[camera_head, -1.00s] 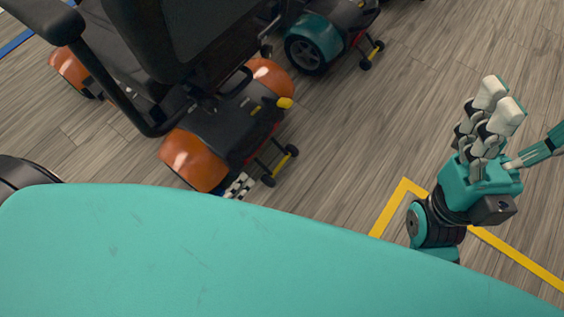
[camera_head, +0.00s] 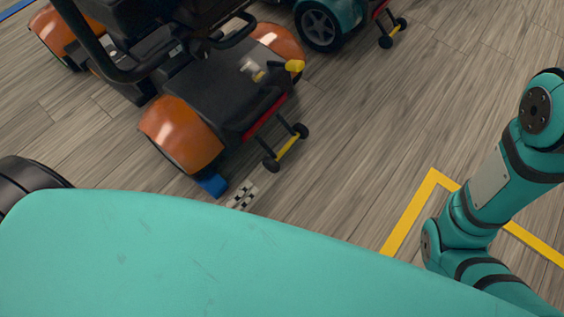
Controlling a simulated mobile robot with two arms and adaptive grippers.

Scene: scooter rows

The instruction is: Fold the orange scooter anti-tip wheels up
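The orange scooter (camera_head: 215,85) stands at upper left, its rear end toward me. Its anti-tip wheels are two small black wheels, one here (camera_head: 301,130) and one nearer me (camera_head: 271,164), joined by a yellow bar (camera_head: 288,148). They stick out low behind the dark rear body on thin struts, near the floor. My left gripper (camera_head: 243,195) seems to be the small black-and-white piece at my teal body's edge, short of the nearer wheel. Most of it is hidden, so its opening cannot be judged. My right arm is at the right; its gripper is out of frame.
A yellow knob (camera_head: 294,66) sits at the scooter's rear corner. A blue block (camera_head: 212,185) lies by the near orange fender. A teal scooter (camera_head: 327,22) stands behind. Yellow floor tape (camera_head: 410,210) marks a corner. The wooden floor between the scooter and my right arm is clear.

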